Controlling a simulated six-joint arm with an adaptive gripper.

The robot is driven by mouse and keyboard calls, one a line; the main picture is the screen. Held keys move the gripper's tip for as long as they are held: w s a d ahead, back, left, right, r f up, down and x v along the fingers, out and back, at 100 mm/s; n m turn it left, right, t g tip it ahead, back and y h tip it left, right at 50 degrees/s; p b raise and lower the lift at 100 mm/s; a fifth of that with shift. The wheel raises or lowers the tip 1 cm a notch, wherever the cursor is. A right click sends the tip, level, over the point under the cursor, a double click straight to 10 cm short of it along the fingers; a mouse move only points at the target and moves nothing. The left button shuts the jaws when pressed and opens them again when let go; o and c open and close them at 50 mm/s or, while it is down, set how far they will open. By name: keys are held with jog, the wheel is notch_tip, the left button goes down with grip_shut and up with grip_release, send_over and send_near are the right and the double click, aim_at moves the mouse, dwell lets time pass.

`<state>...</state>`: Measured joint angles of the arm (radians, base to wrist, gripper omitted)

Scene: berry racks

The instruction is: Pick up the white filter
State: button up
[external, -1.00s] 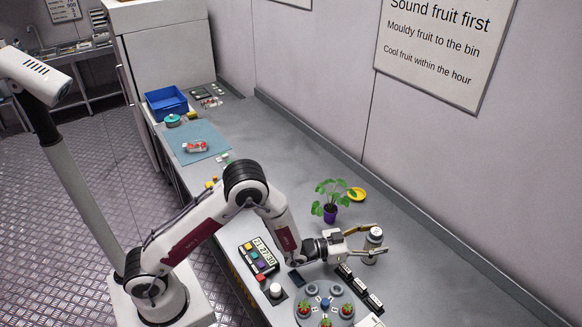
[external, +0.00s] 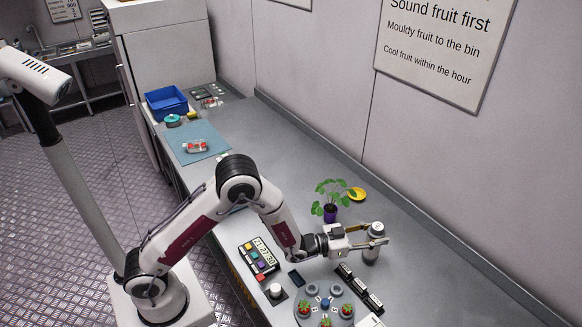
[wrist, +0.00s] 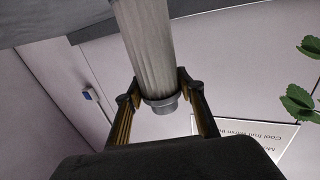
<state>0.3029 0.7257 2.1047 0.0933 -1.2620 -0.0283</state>
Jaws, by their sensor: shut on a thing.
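The white filter (external: 373,247) is a pale cylinder with a grey cap, upright at the right of the counter. In the wrist view the filter (wrist: 147,45) shows as a ribbed white cylinder with a grey collar at its near end. My gripper (external: 377,236) is shut on the filter, with one finger on each side near its cap. In the wrist view the two fingers (wrist: 160,103) close around the collar. I cannot tell for sure whether the filter's lower end is clear of the counter.
A round rack with strawberries (external: 324,304), black blocks (external: 358,289) and a button panel (external: 258,258) lie in front. The counter's middle is mostly clear.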

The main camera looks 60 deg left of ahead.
jog(key=shift+r, duration=3.8)
